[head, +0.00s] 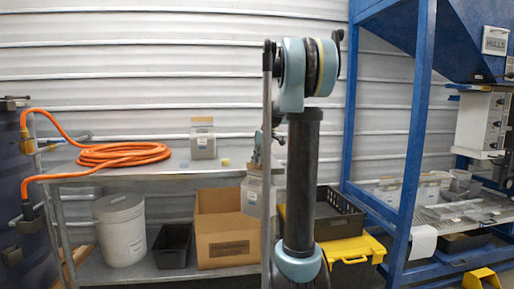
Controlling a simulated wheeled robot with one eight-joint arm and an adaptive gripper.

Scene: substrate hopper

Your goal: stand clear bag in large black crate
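A clear bag (252,194) with grey contents and a pale top hangs upright under my gripper (260,164), which seems shut on its top. The bag is in front of the shelf, beside the cardboard box's right side in the picture. A similar bag (203,141) stands upright on the upper shelf.
The upper shelf (110,170) holds a coiled orange hose (122,153). Below are a white bucket (121,232), a small black bin (172,247) and an open cardboard box (222,250). A yellow-lidded black box (353,252) lies below the crate. A blue frame (410,130) stands right of it.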

